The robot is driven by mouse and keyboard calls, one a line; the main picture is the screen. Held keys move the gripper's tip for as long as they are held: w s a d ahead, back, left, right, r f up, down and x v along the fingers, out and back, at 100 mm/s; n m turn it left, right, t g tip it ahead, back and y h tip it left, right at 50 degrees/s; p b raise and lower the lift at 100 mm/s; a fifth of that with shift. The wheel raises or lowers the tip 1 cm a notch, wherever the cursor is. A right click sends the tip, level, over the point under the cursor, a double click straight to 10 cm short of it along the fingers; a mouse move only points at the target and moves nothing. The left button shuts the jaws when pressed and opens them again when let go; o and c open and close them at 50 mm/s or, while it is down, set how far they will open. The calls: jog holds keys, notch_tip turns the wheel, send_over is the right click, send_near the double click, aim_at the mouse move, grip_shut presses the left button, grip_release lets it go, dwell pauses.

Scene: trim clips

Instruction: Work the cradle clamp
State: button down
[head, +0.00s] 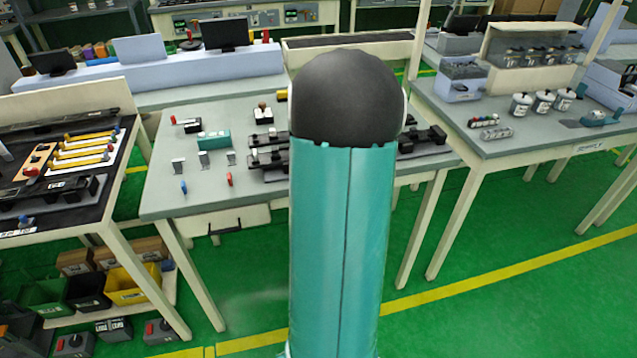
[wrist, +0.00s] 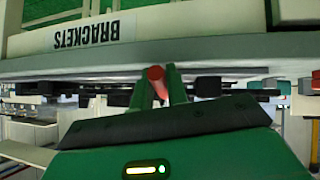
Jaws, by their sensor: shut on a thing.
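In the wrist view my gripper (wrist: 157,82) has its two green fingers on either side of a red rounded handle (wrist: 156,76), shut on it. The wrist view is upside down, and what the handle is attached to is hidden. In the head view my teal arm covers the middle, and the gripper is hidden behind it. Black fixtures (head: 268,139) lie on the grey table (head: 160,207) left of my arm, with another black part (head: 424,137) to its right. I cannot tell which of these is the cradle clamp.
Small upright red (head: 229,179) and blue (head: 184,187) pieces stand near the table's front left. A teal block (head: 214,141) is behind them. A side bench (head: 500,150) holds several jars at right.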

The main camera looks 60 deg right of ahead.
jog(key=c, duration=1.4)
grip_release()
jog(key=shift+w+d, duration=0.1)
jog(key=v, duration=1.4)
jog(key=shift+f, duration=0.15)
